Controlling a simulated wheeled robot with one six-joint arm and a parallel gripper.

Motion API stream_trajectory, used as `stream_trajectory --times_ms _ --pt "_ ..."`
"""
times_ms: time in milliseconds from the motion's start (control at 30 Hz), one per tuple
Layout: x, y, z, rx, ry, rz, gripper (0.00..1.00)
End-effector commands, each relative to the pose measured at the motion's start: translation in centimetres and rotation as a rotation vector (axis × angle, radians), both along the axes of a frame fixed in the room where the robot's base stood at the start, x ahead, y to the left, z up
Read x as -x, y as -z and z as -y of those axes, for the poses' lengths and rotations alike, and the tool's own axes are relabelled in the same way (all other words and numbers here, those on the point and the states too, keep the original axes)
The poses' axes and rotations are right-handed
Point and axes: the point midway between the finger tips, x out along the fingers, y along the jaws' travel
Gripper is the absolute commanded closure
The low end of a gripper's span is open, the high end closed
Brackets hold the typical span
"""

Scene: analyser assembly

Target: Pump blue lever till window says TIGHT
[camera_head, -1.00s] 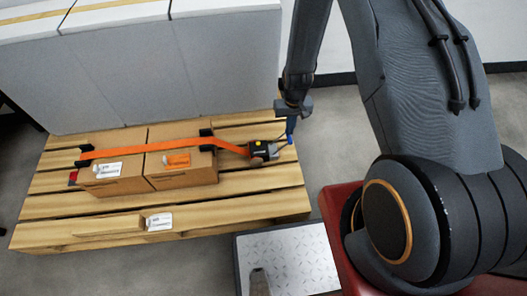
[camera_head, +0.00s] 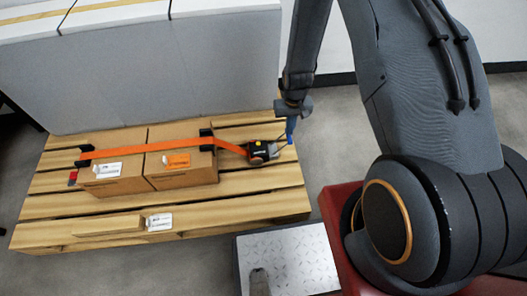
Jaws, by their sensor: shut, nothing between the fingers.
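The blue lever (camera_head: 290,138) sticks out at the right end of the dark ratchet (camera_head: 262,151), near the pallet's right edge. An orange strap (camera_head: 130,149) runs from the ratchet leftward over two cardboard boxes (camera_head: 182,166). My gripper (camera_head: 289,128) is at the lever, its fingers shut with nothing between them; I cannot tell whether they touch the lever. A small yellow spot shows on the ratchet. The window is too small to read from here.
The boxes stand on a wooden pallet (camera_head: 60,207). Grey panels (camera_head: 170,70) rise behind it. A metal tread plate (camera_head: 290,262) lies in front at the right. A wood block with a white label (camera_head: 159,222) sits at the pallet's front edge.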

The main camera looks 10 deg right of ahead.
Motion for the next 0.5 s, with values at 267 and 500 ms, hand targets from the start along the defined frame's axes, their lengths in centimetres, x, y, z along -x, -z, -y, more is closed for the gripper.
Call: stream_trajectory --times_ms 267,500 --pt "0.0 0.0 0.0 0.0 0.0 0.0 1.0" --pt "0.01 0.45 0.0 0.0 0.0 -0.001 1.0"
